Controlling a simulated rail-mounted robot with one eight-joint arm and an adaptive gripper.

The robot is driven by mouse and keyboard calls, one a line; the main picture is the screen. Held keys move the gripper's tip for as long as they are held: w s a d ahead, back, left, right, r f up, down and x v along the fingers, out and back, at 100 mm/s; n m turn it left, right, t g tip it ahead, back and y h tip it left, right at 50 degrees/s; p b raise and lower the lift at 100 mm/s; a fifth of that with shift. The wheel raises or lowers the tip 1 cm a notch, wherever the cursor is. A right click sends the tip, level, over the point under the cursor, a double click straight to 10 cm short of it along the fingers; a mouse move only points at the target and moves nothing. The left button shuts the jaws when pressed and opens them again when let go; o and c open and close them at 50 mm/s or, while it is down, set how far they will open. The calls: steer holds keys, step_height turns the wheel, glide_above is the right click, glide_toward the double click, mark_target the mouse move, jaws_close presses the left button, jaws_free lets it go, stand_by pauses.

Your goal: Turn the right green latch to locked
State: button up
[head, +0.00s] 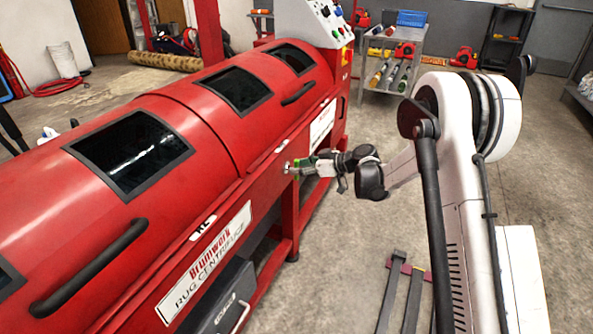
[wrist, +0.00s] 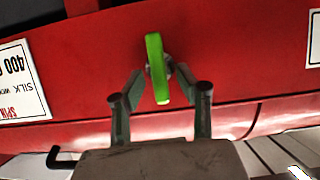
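The green latch (wrist: 157,68) is a bright green bar on the red machine front in the wrist view. It stands nearly upright in that picture, leaning slightly, with a grey pivot partly showing behind it. My gripper (wrist: 158,78) is open, with one finger on each side of the latch. Small gaps seem to show between the fingertips and the bar; contact cannot be told. In the head view my gripper (head: 298,168) is at the front of the red rug centrifuge (head: 225,155), and the latch there is too small to make out clearly.
The centrifuge has a black handle (head: 90,268) at lower left and another handle (head: 299,93) farther back. White labels (wrist: 22,82) flank the latch. A metal cart (head: 385,95) with bottles stands behind. The concrete floor right of the machine is mostly clear.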

steer(key=shift+w+a+f, duration=0.2)
steer(key=shift+a, duration=0.25)
jaws_close()
